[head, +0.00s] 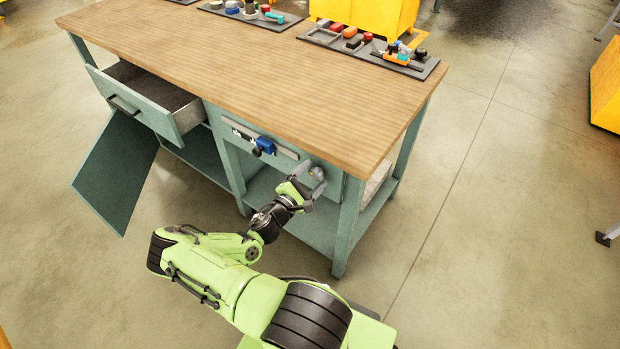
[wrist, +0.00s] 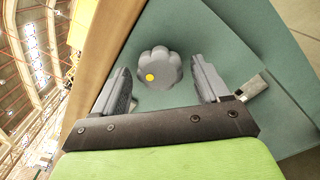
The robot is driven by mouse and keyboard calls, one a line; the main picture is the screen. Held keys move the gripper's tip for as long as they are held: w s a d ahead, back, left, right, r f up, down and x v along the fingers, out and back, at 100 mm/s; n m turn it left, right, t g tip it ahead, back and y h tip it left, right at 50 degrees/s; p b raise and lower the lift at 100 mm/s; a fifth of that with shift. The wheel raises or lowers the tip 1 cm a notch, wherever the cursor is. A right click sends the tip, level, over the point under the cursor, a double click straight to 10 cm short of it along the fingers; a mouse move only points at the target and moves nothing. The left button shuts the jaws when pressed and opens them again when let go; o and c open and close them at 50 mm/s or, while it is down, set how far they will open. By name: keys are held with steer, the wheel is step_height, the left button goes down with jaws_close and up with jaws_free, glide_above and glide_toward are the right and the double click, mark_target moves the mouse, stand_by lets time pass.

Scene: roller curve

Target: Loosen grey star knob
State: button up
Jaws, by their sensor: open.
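The grey star knob (wrist: 160,70) is lobed, with a yellow dot near its lower left edge. It sits on the green front panel of the workbench and also shows in the head view (head: 316,173), at the right end of the bench front. My gripper (wrist: 161,77) is open, with one finger on each side of the knob in the wrist view. A gap shows between the knob and each finger. In the head view my gripper (head: 309,184) is right at the knob; contact cannot be told.
A blue clamp-like part (head: 263,146) sits on a metal rail left of the knob. An open drawer (head: 150,98) and an open door (head: 115,172) stick out at the left. Tool trays (head: 318,38) lie on the wooden top (head: 250,70).

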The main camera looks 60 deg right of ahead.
steer(key=w+a+p, duration=0.1)
steer(key=w+a, duration=0.1)
steer(key=a, duration=1.3)
steer(key=shift+w+a, duration=0.25)
steer(key=shift+a, duration=0.05)
